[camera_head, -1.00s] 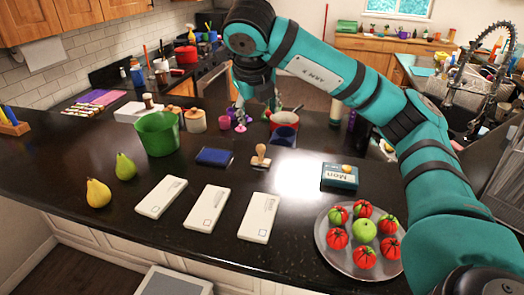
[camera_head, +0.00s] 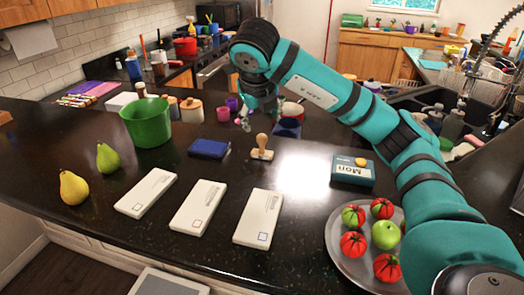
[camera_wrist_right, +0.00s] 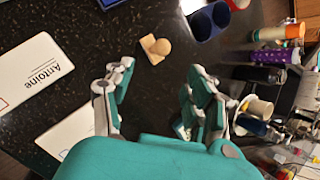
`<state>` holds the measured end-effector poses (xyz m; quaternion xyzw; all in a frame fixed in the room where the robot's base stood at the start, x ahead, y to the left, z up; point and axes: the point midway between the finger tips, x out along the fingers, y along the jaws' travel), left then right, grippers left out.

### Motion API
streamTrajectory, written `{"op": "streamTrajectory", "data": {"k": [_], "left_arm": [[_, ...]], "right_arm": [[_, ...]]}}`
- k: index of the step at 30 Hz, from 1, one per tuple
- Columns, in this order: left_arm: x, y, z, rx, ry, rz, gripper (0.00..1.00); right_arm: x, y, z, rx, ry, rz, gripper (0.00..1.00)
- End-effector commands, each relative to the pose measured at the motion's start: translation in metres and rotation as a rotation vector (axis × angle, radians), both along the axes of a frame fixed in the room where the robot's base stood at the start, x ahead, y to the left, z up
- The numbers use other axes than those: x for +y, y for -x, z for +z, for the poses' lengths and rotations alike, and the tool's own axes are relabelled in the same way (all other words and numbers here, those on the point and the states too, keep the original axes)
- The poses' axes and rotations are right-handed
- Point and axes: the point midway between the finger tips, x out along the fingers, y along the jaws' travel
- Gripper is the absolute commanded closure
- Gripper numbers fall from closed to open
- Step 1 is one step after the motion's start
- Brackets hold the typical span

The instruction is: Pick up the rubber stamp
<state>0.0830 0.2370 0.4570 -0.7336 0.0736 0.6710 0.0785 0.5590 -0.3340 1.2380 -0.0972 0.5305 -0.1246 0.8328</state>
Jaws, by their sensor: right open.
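The rubber stamp (camera_head: 262,147) has a light wooden handle and base. It stands upright on the black counter, between a dark blue pad and a teal box. My right gripper (camera_head: 258,119) is open and empty, above and behind the stamp in the head view. In the right wrist view the stamp (camera_wrist_right: 155,45) lies just beyond the open fingertips (camera_wrist_right: 155,84), apart from them. My left gripper is not in view.
The blue pad (camera_head: 209,148) and a dark blue two-part holder (camera_wrist_right: 206,21) are near the stamp. White envelopes (camera_head: 198,207) lie in front. A green pot (camera_head: 147,122), teal box (camera_head: 353,171) and metal plate (camera_head: 347,262) of tomatoes stand around. Bare counter lies right of the stamp.

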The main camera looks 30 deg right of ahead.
Motion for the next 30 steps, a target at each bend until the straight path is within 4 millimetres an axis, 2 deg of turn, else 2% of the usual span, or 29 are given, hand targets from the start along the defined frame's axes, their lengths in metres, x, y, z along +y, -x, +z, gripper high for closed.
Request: {"op": "streamTrajectory", "data": {"k": [9,16,22,25,30], "left_arm": [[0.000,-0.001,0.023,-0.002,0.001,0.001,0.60],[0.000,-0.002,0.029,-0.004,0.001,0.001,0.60],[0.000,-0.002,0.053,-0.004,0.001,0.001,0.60],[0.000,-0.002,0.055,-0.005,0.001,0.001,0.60],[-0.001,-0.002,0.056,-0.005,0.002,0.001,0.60]], "right_arm": [[-0.020,-0.025,-0.052,0.003,0.000,-0.002,0.44],[-0.025,-0.033,-0.067,0.001,-0.001,-0.001,0.44],[-0.037,-0.044,-0.087,0.005,0.001,-0.002,0.44],[-0.040,-0.050,-0.101,0.002,-0.001,-0.003,0.44],[-0.042,-0.053,-0.109,0.000,0.000,-0.001,0.44]]}}
